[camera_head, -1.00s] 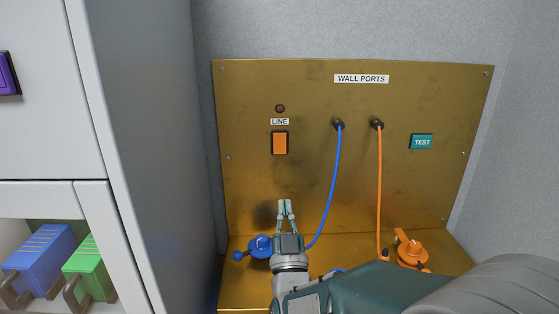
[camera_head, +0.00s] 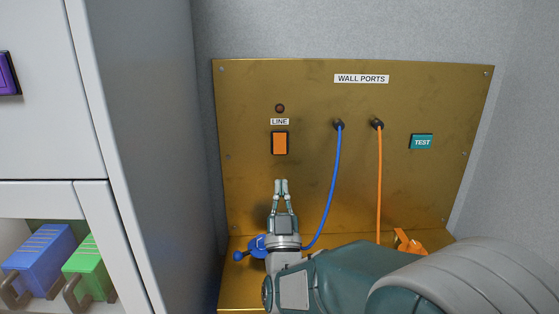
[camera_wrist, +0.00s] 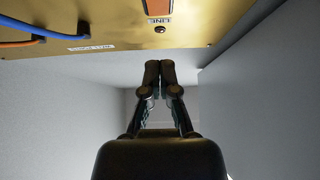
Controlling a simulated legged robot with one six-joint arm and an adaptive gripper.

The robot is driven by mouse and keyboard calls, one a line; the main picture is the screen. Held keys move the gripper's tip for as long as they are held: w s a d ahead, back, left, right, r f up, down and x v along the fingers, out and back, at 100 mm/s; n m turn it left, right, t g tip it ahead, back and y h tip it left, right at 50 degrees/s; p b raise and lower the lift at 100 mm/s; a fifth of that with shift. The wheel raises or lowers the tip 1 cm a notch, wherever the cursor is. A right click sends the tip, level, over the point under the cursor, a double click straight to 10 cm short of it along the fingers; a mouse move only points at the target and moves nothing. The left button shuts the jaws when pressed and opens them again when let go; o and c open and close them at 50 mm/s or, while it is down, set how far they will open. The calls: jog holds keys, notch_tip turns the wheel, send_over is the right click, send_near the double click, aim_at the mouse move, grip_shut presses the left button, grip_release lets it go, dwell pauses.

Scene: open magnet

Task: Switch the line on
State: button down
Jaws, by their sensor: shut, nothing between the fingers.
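The orange LINE switch (camera_head: 280,143) is a rocker in a dark frame on the brass wall panel (camera_head: 300,200). A dark reddish, unlit lamp (camera_head: 280,108) sits above the LINE label (camera_head: 280,122). My gripper (camera_head: 281,182) is shut and empty. In the head view its fingertips show just below the switch, apart from it in the picture. In the wrist view my gripper (camera_wrist: 159,65) points ahead with fingertips together. The upside-down panel edge there shows part of the orange switch (camera_wrist: 158,6) and the lamp (camera_wrist: 160,30).
A blue cable (camera_head: 332,185) and an orange cable (camera_head: 379,185) hang from ports right of the switch. A blue plug-like part (camera_head: 250,246) and an orange one (camera_head: 408,243) are on the ledge. A teal TEST button (camera_head: 422,142) is at right. A grey cabinet (camera_head: 145,150) stands at left.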

aim_at(279, 152)
jog(key=w+r, duration=0.1)
jog(key=w, duration=0.4)
jog(key=w+r, duration=0.1)
jog(key=w, duration=0.1)
jog(key=shift+w+r, duration=0.25)
jog(key=shift+r, duration=0.1)
jog(key=shift+w, duration=0.3)
jog(key=shift+w, duration=0.1)
jog(key=shift+w+f, duration=0.2)
jog(key=shift+w, duration=0.1)
